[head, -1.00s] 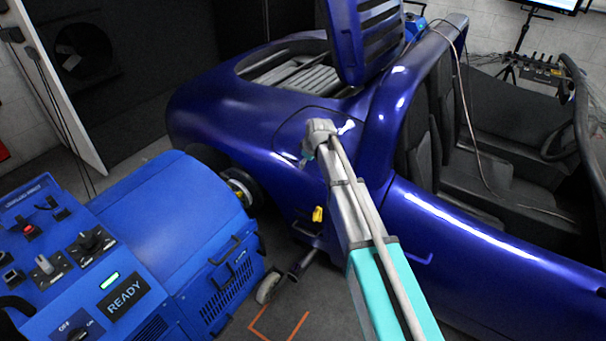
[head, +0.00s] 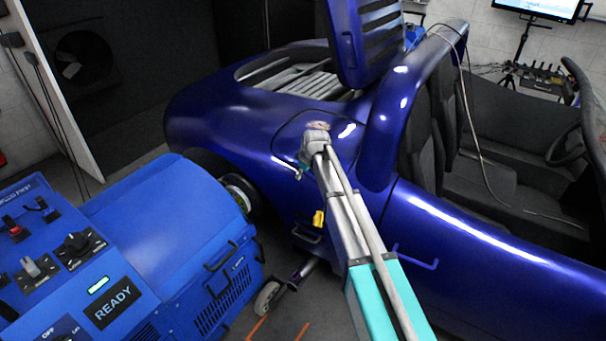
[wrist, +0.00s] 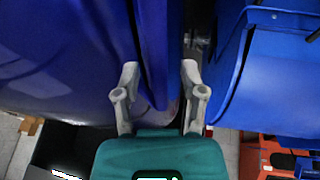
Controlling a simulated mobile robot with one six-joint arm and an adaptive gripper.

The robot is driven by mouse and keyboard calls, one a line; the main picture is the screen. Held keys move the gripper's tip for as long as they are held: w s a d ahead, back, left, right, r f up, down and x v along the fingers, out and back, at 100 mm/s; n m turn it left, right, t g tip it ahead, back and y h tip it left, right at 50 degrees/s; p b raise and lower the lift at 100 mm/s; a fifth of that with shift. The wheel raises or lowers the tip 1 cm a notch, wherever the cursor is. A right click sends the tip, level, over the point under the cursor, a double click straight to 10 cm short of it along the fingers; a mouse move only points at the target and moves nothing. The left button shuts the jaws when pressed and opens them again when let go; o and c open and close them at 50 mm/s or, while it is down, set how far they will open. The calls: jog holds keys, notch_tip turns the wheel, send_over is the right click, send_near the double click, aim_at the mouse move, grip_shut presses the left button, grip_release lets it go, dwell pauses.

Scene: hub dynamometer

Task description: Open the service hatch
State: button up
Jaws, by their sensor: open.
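A blue panel outlined by a dark seam (head: 288,128), which looks like the service hatch, sits on the car's rear flank in the head view. My arm and wrist cover its right part. My gripper (wrist: 160,72) is open in the wrist view, its two grey fingers spread. A blue panel edge (wrist: 157,50) runs between or behind the fingers. I cannot tell whether they touch it, nor whether it belongs to the hatch. In the head view the fingers are mostly hidden behind my wrist.
The blue dynamometer unit (head: 170,225) stands close to the car's rear wheel at left. A louvred engine cover (head: 365,45) stands raised above the engine bay. A yellow part (head: 318,218) sits low on the car's side. The open cockpit lies to the right.

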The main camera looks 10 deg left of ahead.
jog(key=shift+c, duration=0.2)
grip_shut()
jog(key=shift+a+r, duration=0.1)
